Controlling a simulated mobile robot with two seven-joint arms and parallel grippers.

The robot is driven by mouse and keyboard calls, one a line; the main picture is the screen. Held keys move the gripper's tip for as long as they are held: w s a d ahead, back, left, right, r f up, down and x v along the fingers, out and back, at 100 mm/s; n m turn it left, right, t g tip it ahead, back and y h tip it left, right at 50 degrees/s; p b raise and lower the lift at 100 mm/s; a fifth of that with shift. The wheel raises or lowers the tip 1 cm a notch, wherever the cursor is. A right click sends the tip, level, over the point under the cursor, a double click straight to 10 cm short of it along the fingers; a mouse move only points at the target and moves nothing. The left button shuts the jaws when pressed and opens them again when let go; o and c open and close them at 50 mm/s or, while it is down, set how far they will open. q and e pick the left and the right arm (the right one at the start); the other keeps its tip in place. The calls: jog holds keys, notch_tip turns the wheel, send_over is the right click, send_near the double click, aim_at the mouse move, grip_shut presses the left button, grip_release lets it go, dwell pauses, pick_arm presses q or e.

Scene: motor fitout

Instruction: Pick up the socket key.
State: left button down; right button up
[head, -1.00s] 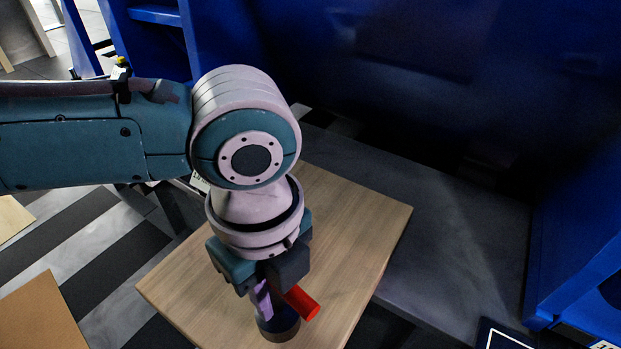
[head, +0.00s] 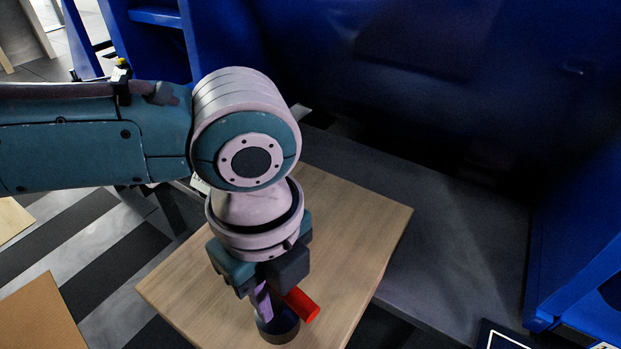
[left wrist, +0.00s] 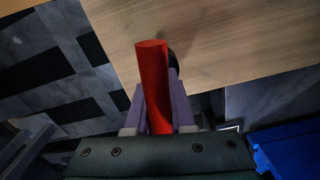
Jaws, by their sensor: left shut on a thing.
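The socket key shows as a red cylindrical bar (head: 302,304) at my left gripper (head: 268,300), above the wooden table top. In the left wrist view the red bar (left wrist: 153,80) lies between the two purple fingers of my left gripper (left wrist: 158,105), which are shut on it. A dark round piece (head: 279,327) sits just under the fingers in the head view. I cannot tell whether it is part of the key or a separate holder. My right gripper is not in view.
The light wooden table top (head: 350,230) is otherwise bare around the gripper. A grey surface (head: 440,240) lies to its right, with blue panels (head: 590,220) at the right and back. A brown board (head: 40,315) is at the lower left.

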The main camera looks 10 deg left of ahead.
pick_arm(q)
notch_tip(320, 180, up, 20)
jog(key=p, duration=1.1)
dwell(0.5)
